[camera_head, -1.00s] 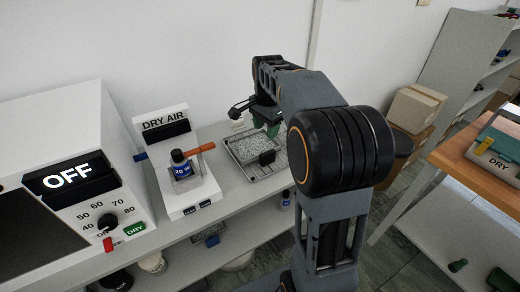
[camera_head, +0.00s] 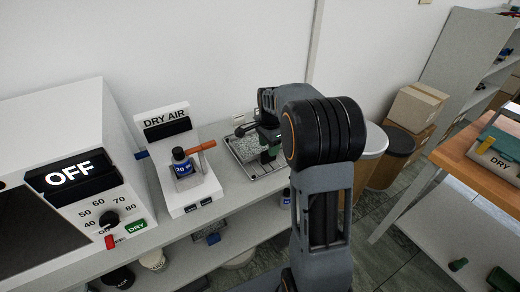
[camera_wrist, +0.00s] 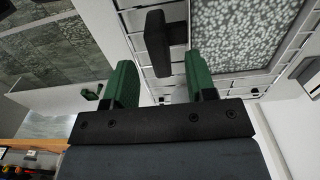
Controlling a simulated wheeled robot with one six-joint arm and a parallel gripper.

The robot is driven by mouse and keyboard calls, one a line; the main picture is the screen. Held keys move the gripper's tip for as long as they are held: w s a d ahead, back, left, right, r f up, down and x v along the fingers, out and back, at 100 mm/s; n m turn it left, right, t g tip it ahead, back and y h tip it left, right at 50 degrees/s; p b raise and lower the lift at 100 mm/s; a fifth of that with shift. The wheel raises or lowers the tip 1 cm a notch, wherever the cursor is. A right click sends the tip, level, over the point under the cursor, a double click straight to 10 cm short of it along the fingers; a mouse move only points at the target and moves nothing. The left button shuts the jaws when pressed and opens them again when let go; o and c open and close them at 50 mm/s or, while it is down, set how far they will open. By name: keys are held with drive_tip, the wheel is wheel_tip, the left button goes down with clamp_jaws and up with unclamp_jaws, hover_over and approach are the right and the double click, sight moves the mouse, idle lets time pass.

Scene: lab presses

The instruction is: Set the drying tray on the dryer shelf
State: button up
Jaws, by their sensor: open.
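The drying tray (camera_head: 246,146) is a wire-edged tray with a grey speckled load, lying on the white bench beside the dry-air unit. In the wrist view, its speckled surface (camera_wrist: 240,32) and its black handle block (camera_wrist: 157,42) show close up. My gripper (camera_wrist: 160,72) is open and empty, its two green fingers apart, with the handle just ahead of the gap in the picture. In the head view my gripper (camera_head: 268,140) is over the tray's right part, partly hiding it. The likely dryer (camera_head: 112,130) is the white machine at left, reading OFF; no dryer shelf can be made out.
The dry-air unit (camera_head: 183,195) holds a blue bottle (camera_head: 182,160) and has an orange-ended lever. A wooden table (camera_head: 470,165) with a box marked DRY stands at right. Bins and cardboard boxes (camera_head: 415,105) stand behind my arm. A lower shelf runs under the bench.

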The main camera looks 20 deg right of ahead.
drive_tip(key=shift+f, duration=1.65)
drive_tip(key=shift+c, duration=0.3)
clamp_jaws()
